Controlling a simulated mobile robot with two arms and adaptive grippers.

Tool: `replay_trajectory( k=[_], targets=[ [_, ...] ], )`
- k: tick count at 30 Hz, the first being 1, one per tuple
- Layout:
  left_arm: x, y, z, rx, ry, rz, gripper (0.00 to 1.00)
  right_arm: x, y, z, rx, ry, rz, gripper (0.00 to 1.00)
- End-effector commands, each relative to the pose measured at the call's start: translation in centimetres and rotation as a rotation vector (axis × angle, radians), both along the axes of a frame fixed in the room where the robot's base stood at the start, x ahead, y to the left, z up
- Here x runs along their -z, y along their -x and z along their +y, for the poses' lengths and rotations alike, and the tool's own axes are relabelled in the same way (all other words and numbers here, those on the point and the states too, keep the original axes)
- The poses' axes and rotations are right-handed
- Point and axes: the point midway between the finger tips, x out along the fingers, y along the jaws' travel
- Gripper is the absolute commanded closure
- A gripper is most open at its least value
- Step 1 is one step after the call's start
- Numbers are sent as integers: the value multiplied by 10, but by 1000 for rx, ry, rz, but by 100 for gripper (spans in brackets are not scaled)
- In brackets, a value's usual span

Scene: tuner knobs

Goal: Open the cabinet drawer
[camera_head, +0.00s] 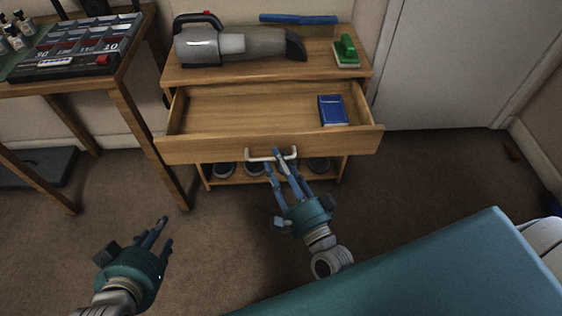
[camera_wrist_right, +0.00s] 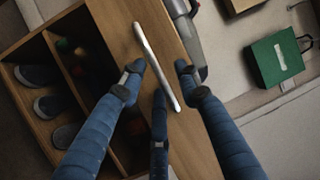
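The wooden cabinet (camera_head: 180,73) stands against the back wall. Its drawer (camera_head: 200,150) is pulled well out, and a blue box (camera_head: 332,110) lies inside at the right. The drawer's pale bar handle (camera_head: 257,156) is on the front; it also crosses the right wrist view (camera_wrist_right: 153,55). My right gripper (camera_head: 275,158) is at the handle. In the right wrist view its fingers (camera_wrist_right: 159,72) are spread on both sides of the bar, with gaps visible; contact is unclear. My left gripper (camera_head: 158,230) is open and empty above the floor, lower left.
A grey handheld vacuum (camera_head: 235,46), a blue item (camera_head: 298,19) and a green-and-white item (camera_head: 346,53) are on the cabinet top. Shoes (camera_head: 222,169) sit on the shelf below. A table (camera_head: 123,75) stands at left. A teal surface (camera_head: 430,265) fills the lower right. Carpet before the drawer is clear.

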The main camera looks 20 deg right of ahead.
Motion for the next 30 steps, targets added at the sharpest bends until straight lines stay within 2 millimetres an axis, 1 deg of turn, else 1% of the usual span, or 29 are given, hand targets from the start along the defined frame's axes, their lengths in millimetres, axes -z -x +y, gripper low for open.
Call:
replay_trajectory(
  k=[7,8,11,14,18,24,27,30],
  targets=[
    [1,0,3,1,2,-1,60,1,1,1,-2,1,3,67],
    [2,0,7,1,5,-1,60,2,2,0,-2,1,4,67],
    [3,0,8,1,6,-1,60,4,11,-1,-1,2,5,67],
    [2,0,7,1,6,-1,60,7,28,-2,-3,2,6,67],
    [2,0,7,1,7,-1,60,12,58,-6,-3,2,7,67],
    [2,0,7,1,7,-1,60,18,96,-11,-3,1,5,67],
    [2,0,7,1,7,-1,60,19,108,-13,-2,1,3,67],
    [2,0,6,1,7,-1,60,20,115,-14,-1,0,3,67]
  ],
)
